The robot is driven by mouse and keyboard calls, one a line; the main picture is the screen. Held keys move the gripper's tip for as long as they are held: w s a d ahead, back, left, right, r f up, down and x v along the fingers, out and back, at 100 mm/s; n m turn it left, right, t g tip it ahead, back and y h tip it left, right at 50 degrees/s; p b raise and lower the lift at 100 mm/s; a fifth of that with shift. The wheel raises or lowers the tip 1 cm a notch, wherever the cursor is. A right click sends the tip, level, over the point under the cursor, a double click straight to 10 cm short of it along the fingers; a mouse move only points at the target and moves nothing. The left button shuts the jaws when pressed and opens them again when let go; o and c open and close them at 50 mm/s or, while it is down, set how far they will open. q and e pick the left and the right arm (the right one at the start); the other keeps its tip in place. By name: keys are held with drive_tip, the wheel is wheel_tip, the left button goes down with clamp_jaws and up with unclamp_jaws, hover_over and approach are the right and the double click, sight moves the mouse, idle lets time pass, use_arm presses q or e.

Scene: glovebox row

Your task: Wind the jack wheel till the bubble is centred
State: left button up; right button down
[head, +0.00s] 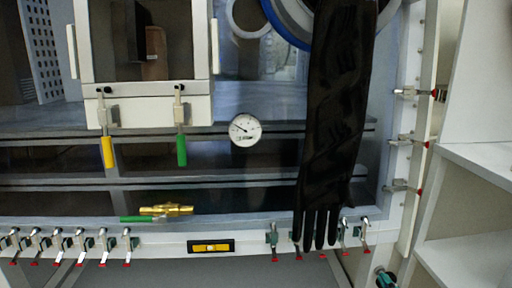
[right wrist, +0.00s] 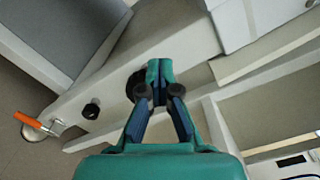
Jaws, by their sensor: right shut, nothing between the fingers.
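The spirit level (head: 211,246) is a black bar with a yellow vial on the lower front rail of the glovebox; its bubble is too small to place. My right gripper (head: 385,279) shows small at the bottom right of the head view. In the right wrist view my right gripper (right wrist: 159,72) is shut and empty, its fingertips together. A dark round part (right wrist: 135,86), possibly the jack wheel, shows partly behind the fingertips at a pale beam; I cannot tell whether they touch it. My left gripper is not in view.
A long black glove (head: 333,110) hangs down the glovebox front. Several toggle clamps (head: 101,246) line the lower rail, and more line the right edge. A small black knob (right wrist: 91,110) and an orange-handled clamp (right wrist: 30,121) are left of my right gripper. White shelves (head: 480,160) stand at right.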

drive_tip(key=shift+w+a+r, duration=0.15)
drive_tip(key=shift+w+r, duration=0.15)
drive_tip(key=shift+w, duration=0.05)
drive_tip(key=shift+f, duration=0.1)
drive_tip(key=shift+w+d+f, duration=0.2)
drive_tip(key=shift+f, duration=0.1)
drive_tip(key=shift+s+d+f+b, duration=0.15)
drive_tip(key=shift+d+f+b, duration=0.15)
drive_tip(key=shift+f+b, duration=0.2)
idle(0.6)
